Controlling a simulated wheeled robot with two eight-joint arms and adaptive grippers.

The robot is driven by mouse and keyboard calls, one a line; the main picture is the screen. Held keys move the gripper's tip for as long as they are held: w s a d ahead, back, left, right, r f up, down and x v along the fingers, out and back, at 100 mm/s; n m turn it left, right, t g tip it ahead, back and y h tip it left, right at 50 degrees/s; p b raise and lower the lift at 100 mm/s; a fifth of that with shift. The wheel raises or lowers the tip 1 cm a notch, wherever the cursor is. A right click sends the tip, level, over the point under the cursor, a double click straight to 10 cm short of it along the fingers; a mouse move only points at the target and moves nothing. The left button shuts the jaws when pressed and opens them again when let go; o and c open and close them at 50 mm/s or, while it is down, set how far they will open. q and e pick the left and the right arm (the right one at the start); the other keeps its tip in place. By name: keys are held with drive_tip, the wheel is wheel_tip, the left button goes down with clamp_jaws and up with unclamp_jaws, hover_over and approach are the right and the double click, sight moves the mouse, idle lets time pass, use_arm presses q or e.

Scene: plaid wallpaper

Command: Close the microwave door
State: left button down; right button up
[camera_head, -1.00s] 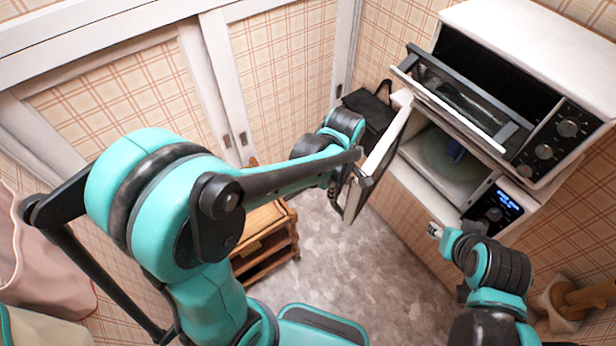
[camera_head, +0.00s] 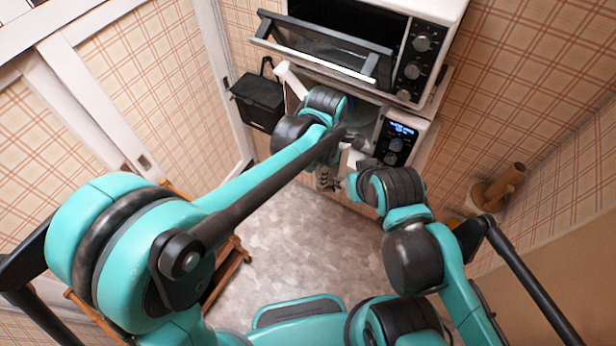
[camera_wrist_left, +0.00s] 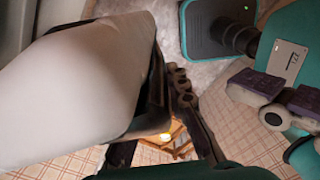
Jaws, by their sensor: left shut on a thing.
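The microwave (camera_head: 398,140) is the lower appliance, with a lit blue display on its right panel. Its white door (camera_head: 291,82) stands open at the left of the cavity, mostly hidden behind my left wrist. In the left wrist view the door (camera_wrist_left: 85,90) is a large pale slab against the dark fingers. My left gripper (camera_head: 328,178) is shut on the door; its fingertips are partly hidden in the head view. My right gripper (camera_head: 354,165) is close to the left one, in front of the microwave; its fingers are too hidden to read.
An upper oven (camera_head: 375,25) sits above the microwave with its glass door (camera_head: 320,48) tilted down. A black box (camera_head: 258,100) hangs at the left. A wooden rack (camera_head: 228,270) stands low left, a wooden peg (camera_head: 500,187) at right. Floor between is clear.

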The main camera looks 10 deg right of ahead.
use_arm(q)
drive_tip(key=shift+d, duration=0.35)
drive_tip(key=c, duration=1.6)
unclamp_jaws()
drive_tip(key=shift+o, duration=0.2)
drive_tip(key=shift+r, duration=0.1)
wheel_tip(320, 180, up, 12)
drive_tip(key=shift+f, duration=0.1)
